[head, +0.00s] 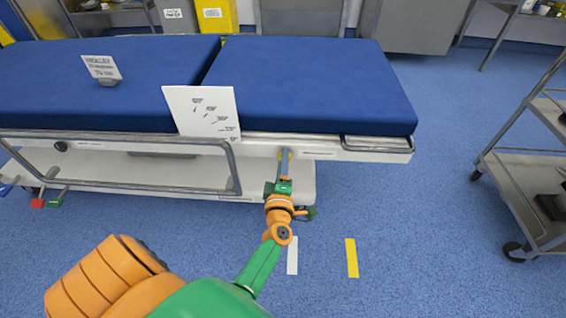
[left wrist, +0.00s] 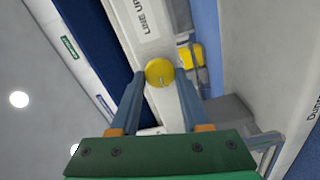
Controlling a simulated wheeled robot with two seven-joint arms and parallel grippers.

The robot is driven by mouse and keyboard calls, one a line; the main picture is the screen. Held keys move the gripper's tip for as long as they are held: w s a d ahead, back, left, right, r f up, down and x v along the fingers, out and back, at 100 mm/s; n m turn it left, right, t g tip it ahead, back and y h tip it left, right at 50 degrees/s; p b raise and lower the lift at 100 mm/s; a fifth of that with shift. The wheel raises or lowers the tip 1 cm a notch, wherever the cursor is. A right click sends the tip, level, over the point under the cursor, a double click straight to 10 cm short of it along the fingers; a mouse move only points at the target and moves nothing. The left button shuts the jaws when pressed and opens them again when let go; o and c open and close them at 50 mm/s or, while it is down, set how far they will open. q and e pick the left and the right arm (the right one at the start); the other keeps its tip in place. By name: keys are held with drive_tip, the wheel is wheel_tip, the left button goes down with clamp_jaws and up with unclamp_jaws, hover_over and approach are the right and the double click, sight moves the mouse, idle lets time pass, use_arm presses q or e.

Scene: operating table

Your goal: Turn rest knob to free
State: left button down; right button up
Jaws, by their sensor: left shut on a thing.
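The rest knob (left wrist: 160,71) is a round yellow disc in the left wrist view, on the white side rail of the operating table. A small pale mark shows near its lower edge. My left gripper (left wrist: 160,74) has one finger on each side of the knob and is shut on it. In the head view my left gripper (head: 286,157) reaches the table's near side, below the blue padded top (head: 310,85), and mostly hides the knob. My right gripper is not in view.
A white sign (head: 203,111) leans at the near edge of the mattress. A metal side rail (head: 180,141) runs to the left of my gripper. A steel trolley (head: 520,178) stands at the right. The blue floor between has white and yellow (head: 352,258) strips and is otherwise clear.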

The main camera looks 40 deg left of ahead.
use_arm(q)
drive_tip(key=shift+f, duration=0.1)
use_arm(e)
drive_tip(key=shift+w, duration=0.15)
use_arm(q)
drive_tip(key=shift+c, duration=1.9)
unclamp_jaws()
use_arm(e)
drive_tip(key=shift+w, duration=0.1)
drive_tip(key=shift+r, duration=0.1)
use_arm(q)
drive_tip(key=p+v, duration=0.1)
drive_tip(key=v, duration=0.6)
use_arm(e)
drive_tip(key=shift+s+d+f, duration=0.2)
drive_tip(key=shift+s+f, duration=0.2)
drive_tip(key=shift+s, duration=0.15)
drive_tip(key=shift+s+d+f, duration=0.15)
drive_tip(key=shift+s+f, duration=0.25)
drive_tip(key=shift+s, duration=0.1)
use_arm(q)
drive_tip(key=shift+s, duration=0.1)
